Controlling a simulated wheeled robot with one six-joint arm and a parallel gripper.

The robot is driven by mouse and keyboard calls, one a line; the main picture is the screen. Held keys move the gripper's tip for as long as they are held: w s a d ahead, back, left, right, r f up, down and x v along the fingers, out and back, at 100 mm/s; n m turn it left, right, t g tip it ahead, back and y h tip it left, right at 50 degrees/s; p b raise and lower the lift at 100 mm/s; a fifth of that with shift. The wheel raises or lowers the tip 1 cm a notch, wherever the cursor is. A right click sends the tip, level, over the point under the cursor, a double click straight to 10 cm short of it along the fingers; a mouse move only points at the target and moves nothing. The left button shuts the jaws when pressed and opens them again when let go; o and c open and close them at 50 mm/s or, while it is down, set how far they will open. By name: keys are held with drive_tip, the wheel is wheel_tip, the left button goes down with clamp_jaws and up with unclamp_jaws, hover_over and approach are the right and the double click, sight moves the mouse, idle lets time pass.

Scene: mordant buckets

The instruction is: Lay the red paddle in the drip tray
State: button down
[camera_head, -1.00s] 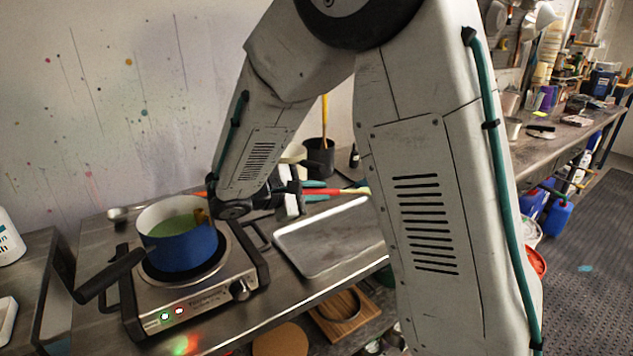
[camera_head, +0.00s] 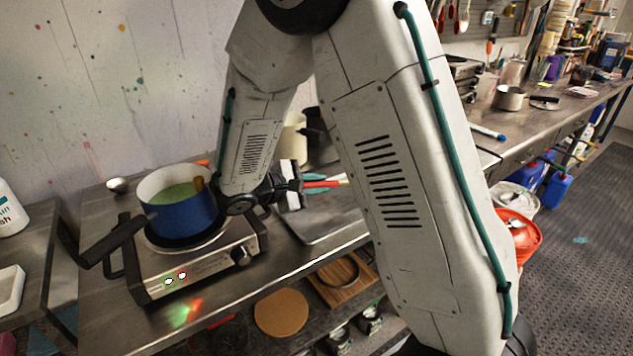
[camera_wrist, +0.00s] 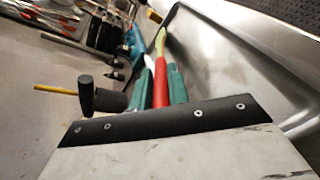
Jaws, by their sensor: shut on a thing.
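The red paddle (camera_head: 316,184) is held by its red shaft in my gripper (camera_head: 326,186). The wrist view shows the red shaft (camera_wrist: 160,88) between the teal finger pads of my gripper (camera_wrist: 162,76), with a yellowish tip beyond. An orange-red piece shows left of my arm; my arm hides what lies between. The drip tray (camera_head: 322,233) is a shallow metal tray on the bench, partly hidden by my arm. Its bare metal (camera_wrist: 232,60) fills the upper right of the wrist view. The paddle appears above or beside the tray's edge; the exact height is unclear.
A blue pot (camera_head: 182,215) with green liquid stands on a hot plate (camera_head: 200,268), left of my gripper, its black handle jutting left. In the wrist view, a black object with a yellow stick (camera_wrist: 88,95) stands left of the paddle.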

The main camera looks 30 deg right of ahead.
drive_tip(key=c, duration=1.3)
unclamp_jaws()
drive_tip(key=shift+o, duration=0.2)
drive_tip(key=shift+r, duration=0.2)
drive_tip(key=s+a+r, duration=0.1)
drive_tip(key=s+r, duration=0.1)
drive_tip(key=s, duration=0.6)
drive_tip(key=s+a+r, duration=0.1)
drive_tip(key=s+r, duration=0.1)
drive_tip(key=s, duration=0.5)
drive_tip(key=shift+s+a+r, duration=0.3)
drive_tip(key=shift+s, duration=0.1)
